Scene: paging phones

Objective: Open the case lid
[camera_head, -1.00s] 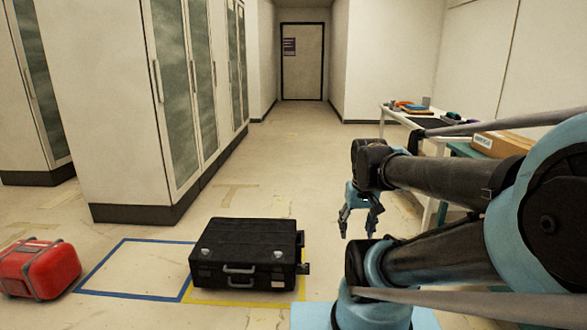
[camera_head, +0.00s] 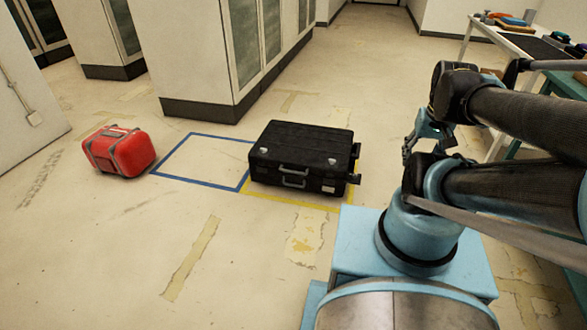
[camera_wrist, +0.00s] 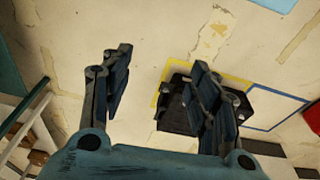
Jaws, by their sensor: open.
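The black case (camera_head: 303,152) lies flat on the floor within the yellow taped outline. Its lid is shut; two silver latches and a handle show on the side facing me. My gripper (camera_head: 424,147) is open and empty, hanging in the air to the right of the case and apart from it. In the wrist view, my gripper's two fingers (camera_wrist: 163,95) are spread wide. The case (camera_wrist: 172,110) shows there below, partly hidden behind the right finger.
A red case (camera_head: 125,153) stands on the floor at left, beside an empty blue taped square (camera_head: 205,162). Tall cabinets (camera_head: 215,60) stand behind. A white table (camera_head: 520,42) with several items is at the far right. The floor in front of the case is clear.

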